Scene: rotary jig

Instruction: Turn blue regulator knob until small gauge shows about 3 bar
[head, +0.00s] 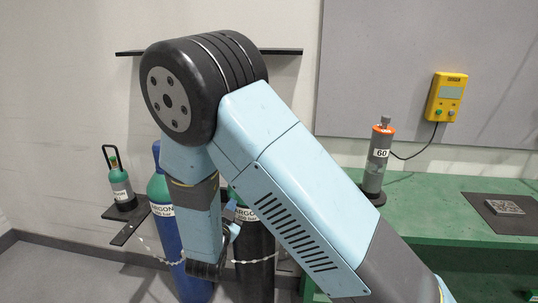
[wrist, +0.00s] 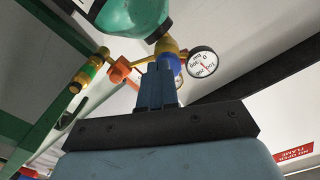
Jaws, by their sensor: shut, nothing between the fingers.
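In the wrist view my gripper (wrist: 160,72) has its two fingers together, and they reach up towards the regulator. The blue regulator knob (wrist: 176,66) shows just behind and right of the fingertips, partly hidden by them. I cannot tell whether they touch it. A yellow brass regulator body (wrist: 167,47) sits above the knob. A round white gauge (wrist: 203,62) with a red mark stands right of it; its pointer reading is too small to make out. I cannot tell whether this is the small gauge. In the head view the arm hides the regulator.
A green bottle shoulder (wrist: 135,14) and an orange fitting (wrist: 120,70) lie close to the fingers. In the head view a blue argon bottle (head: 168,240) and a dark one (head: 254,250) stand by the wall behind a chain. A green bench (head: 440,210) is at right.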

